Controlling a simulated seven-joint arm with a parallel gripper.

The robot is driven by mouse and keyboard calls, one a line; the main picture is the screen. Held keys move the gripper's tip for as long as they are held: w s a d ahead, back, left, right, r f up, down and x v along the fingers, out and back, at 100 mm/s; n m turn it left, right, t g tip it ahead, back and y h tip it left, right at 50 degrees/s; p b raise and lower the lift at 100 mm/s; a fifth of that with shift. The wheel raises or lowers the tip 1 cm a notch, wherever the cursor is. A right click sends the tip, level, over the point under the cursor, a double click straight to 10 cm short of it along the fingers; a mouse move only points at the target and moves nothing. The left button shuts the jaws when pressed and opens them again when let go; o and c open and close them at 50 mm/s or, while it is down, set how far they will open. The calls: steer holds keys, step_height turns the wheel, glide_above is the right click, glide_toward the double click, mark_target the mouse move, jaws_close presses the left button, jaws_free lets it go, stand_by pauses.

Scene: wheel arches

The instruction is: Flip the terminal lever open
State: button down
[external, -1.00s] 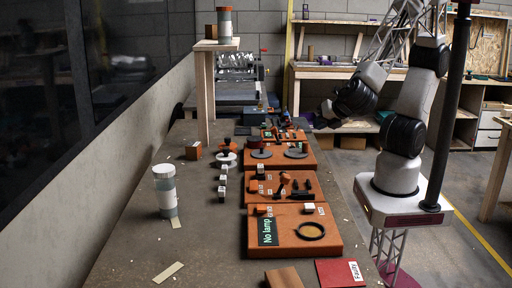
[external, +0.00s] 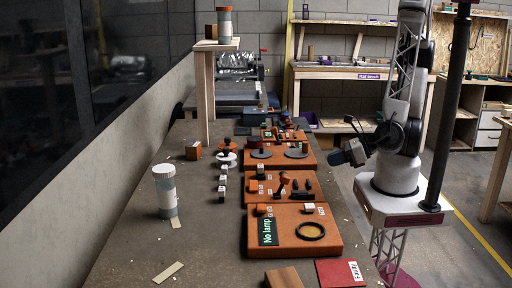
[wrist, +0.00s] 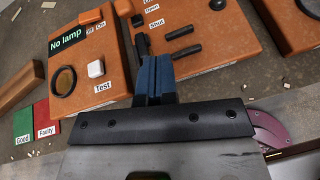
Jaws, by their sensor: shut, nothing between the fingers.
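An orange board (external: 254,197) in the middle of the row carries an upright-leaning lever (external: 283,183) and black posts (external: 301,189). The wrist view shows this board (wrist: 228,45) with "Open" and "Shut" labels (wrist: 153,24) and two black posts (wrist: 183,40). An orange-and-black part (wrist: 125,8), which looks like the lever, is cut by the top edge. My gripper (external: 333,158) is right of the boards, apart from them. In the wrist view its blue fingers (wrist: 153,78) are together and empty, overlapping the near board edge in the picture.
The nearest board has a "No lamp" sign (external: 267,230), a dark ring (external: 311,231) and a white Test button (wrist: 96,69). Red "Faulty" (external: 340,273) and green "Good" (wrist: 23,123) pads lie in front. A striped cylinder (external: 165,190) stands left. The table's left side is mostly clear.

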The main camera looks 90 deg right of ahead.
steer(key=a+n, duration=0.1)
steer(key=s+a+f+n+y, duration=0.1)
steer(key=s+a, duration=0.1)
steer(key=shift+a+f+n+t+y, duration=0.3)
steer(key=shift+f+n+y, duration=0.05)
steer(key=shift+n+y, duration=0.05)
steer(key=shift+w+f, duration=0.1)
steer(key=shift+w, duration=0.1)
glide_toward(289, 181)
steer(key=shift+s+d+f, duration=0.1)
steer(key=shift+d+f, duration=0.1)
steer(key=shift+f, duration=0.4)
steer(key=shift+s+d+f, duration=0.15)
steer(key=shift+d+f, duration=0.05)
steer(key=shift+f, duration=0.35)
steer(key=shift+s+d+f, duration=0.1)
steer(key=shift+d+f, duration=0.1)
steer(key=shift+f, duration=0.4)
steer(key=w, duration=0.4)
steer(key=shift+w+f, duration=0.1)
steer(key=shift+f, duration=0.2)
steer(key=shift+w+r, duration=0.25)
steer(key=shift+w, duration=0.3)
steer(key=shift+w+r, duration=0.25)
steer(key=shift+w, duration=0.3)
